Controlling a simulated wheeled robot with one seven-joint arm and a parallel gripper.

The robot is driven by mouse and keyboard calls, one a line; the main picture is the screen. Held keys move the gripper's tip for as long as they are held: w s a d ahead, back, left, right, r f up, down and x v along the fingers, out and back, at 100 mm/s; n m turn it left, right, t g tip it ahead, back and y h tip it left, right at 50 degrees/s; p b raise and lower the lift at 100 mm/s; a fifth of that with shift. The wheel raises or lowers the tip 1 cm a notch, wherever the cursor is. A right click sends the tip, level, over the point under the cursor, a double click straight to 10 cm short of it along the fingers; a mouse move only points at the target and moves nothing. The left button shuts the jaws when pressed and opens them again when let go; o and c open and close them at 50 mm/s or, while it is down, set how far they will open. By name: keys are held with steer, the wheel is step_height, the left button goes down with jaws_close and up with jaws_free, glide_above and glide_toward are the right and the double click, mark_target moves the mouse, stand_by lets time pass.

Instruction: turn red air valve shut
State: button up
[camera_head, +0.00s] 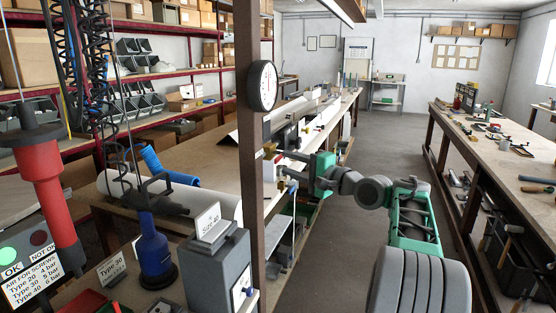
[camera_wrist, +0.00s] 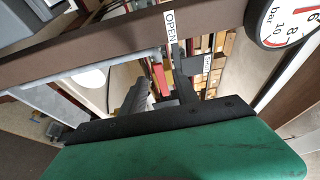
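In the wrist view a short red bar, seemingly the red air valve's handle (camera_wrist: 158,79), shows between my two dark fingers, just below the end of a grey pipe (camera_wrist: 110,62). An OPEN label (camera_wrist: 170,27) is above it; a second small tag (camera_wrist: 206,63) to the right is hard to read. My gripper (camera_wrist: 160,92) is open, with gaps visible beside the red bar; I cannot tell whether either finger touches it. In the head view my green gripper (camera_head: 284,167) reaches the brown post from the right, beside a small brass fitting (camera_head: 270,150); the red handle is not clear there.
The brown post (camera_head: 250,190) carries a round pressure gauge (camera_head: 262,86), which also shows in the wrist view (camera_wrist: 288,18). A grey box (camera_head: 215,268) and blue bottle-shaped tool (camera_head: 154,248) stand left of the post. A workbench (camera_head: 500,160) is at right; the aisle floor between is clear.

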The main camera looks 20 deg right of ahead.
mark_target(279, 160)
steer(key=x, duration=0.5)
steer(key=shift+w+p, duration=0.15)
steer(key=shift+p, duration=0.2)
steer(key=shift+c, duration=0.2)
jaws_close()
stand_by(0.8)
